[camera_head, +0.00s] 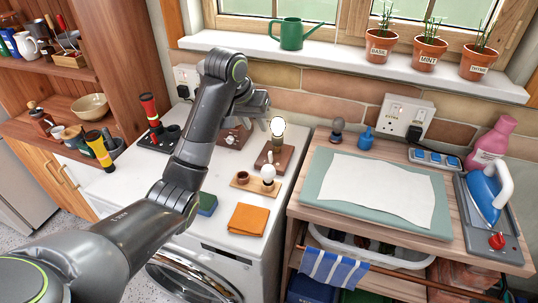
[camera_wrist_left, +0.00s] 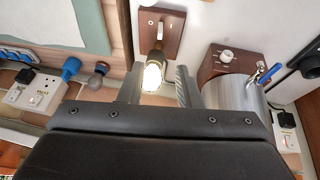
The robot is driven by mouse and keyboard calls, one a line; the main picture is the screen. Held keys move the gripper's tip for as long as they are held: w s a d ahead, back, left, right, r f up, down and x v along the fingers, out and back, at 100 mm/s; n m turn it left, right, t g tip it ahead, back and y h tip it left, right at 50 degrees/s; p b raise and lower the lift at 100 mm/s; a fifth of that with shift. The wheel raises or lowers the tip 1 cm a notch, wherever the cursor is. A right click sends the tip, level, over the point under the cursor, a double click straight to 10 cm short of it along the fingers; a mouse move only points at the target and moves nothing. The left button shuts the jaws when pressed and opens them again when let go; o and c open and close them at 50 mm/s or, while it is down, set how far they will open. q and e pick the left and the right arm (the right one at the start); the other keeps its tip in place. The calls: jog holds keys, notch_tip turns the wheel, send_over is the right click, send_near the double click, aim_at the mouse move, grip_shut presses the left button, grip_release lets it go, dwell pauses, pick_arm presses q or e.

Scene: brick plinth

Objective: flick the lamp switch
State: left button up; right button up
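The lamp is a dark wooden base (camera_head: 274,158) with a glowing bulb (camera_head: 278,127) standing at its back. In the left wrist view, the base (camera_wrist_left: 172,48) carries a small pale switch lever (camera_wrist_left: 161,30), and the lit bulb (camera_wrist_left: 153,76) appears between my finger lines. My left gripper (camera_head: 262,101) is open and empty, just behind and above the bulb in the head view; its parted fingers also show in the left wrist view (camera_wrist_left: 158,88). I cannot tell whether a finger touches the bulb. My right gripper is out of view.
A wooden box with a white knob (camera_wrist_left: 227,57) stands close beside the lamp. The brick wall is close behind.

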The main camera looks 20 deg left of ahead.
aim_at(270, 153)
pick_arm(q)
jog(key=b+x, duration=0.3)
jog(key=x, duration=1.3)
jog(key=shift+c, duration=0.4)
grip_shut()
